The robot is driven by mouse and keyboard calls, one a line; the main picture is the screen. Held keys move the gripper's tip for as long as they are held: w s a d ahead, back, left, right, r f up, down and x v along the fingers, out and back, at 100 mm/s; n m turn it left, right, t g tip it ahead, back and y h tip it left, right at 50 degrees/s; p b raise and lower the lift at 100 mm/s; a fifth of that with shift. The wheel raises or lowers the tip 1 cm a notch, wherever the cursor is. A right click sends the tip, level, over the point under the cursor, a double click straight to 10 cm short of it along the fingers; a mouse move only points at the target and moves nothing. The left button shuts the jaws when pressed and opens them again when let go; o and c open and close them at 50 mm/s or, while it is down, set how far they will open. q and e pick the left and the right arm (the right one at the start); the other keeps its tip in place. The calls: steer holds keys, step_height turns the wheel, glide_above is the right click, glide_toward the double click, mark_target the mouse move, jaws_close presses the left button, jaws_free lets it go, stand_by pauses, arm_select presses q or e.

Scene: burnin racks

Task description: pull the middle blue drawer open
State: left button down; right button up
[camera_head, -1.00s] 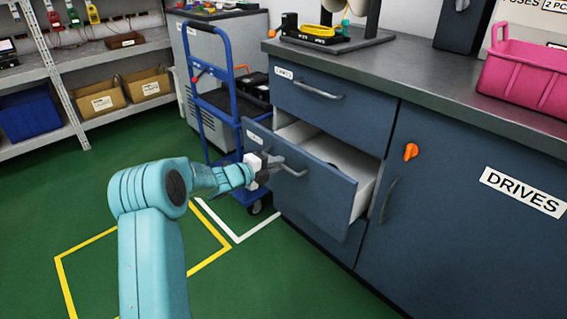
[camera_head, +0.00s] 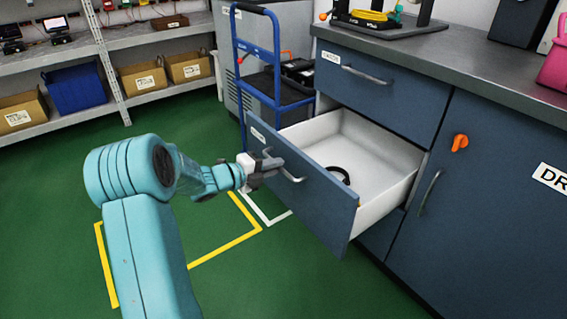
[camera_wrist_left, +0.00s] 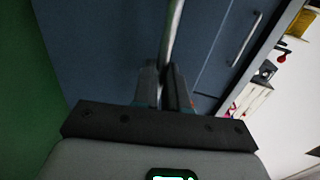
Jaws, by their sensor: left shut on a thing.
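The middle blue drawer (camera_head: 310,190) is pulled well out of the blue cabinet, and its white inside shows. A black ring-shaped thing (camera_head: 340,175) lies in it. My left gripper (camera_head: 272,168) is shut on the drawer's grey bar handle (camera_head: 290,172), at the handle's left part. In the left wrist view the handle (camera_wrist_left: 173,35) runs up from between the two dark fingers (camera_wrist_left: 165,88). My right gripper is in neither view.
A closed top drawer (camera_head: 375,90) is above, and a cabinet door with an orange knob (camera_head: 460,143) is to the right. A blue cart (camera_head: 262,70) stands close behind the open drawer. Green floor in front is clear.

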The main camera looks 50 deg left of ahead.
arm_select(q)
steer(key=shift+s+a+r, duration=0.1)
steer(key=shift+s+a, duration=0.05)
steer(key=shift+s, duration=0.35)
steer(key=c, duration=1.2)
jaws_free()
steer(key=p+v, duration=0.2)
steer(key=v, duration=0.6)
steer(key=p+v, duration=0.2)
steer(key=v, duration=0.6)
steer(key=shift+s+d, duration=0.2)
